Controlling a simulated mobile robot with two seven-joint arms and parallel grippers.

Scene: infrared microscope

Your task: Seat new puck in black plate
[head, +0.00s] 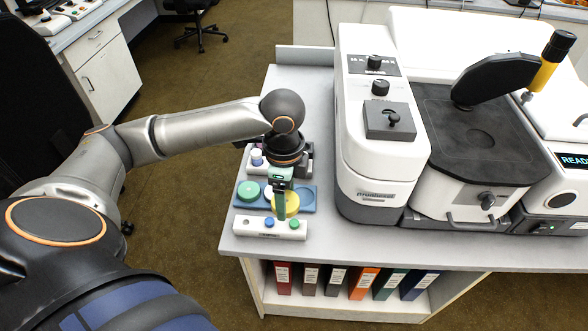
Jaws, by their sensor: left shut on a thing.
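My left gripper (280,213) reaches down over the blue tray (306,199) at the table's left end. It is shut on the yellow puck (292,203); its fingers hide part of the puck, and I cannot tell whether the puck is clear of the tray. A green puck (248,191) lies in the left part of the same tray. The black plate (446,126) is on top of the white microscope, with a round recess in its middle and nothing in it. My right gripper is not in view.
A white block (257,231) with a blue and a green knob stands in front of the tray. The white microscope housing (377,130) rises between tray and plate. A black arm (497,78) overhangs the plate's back.

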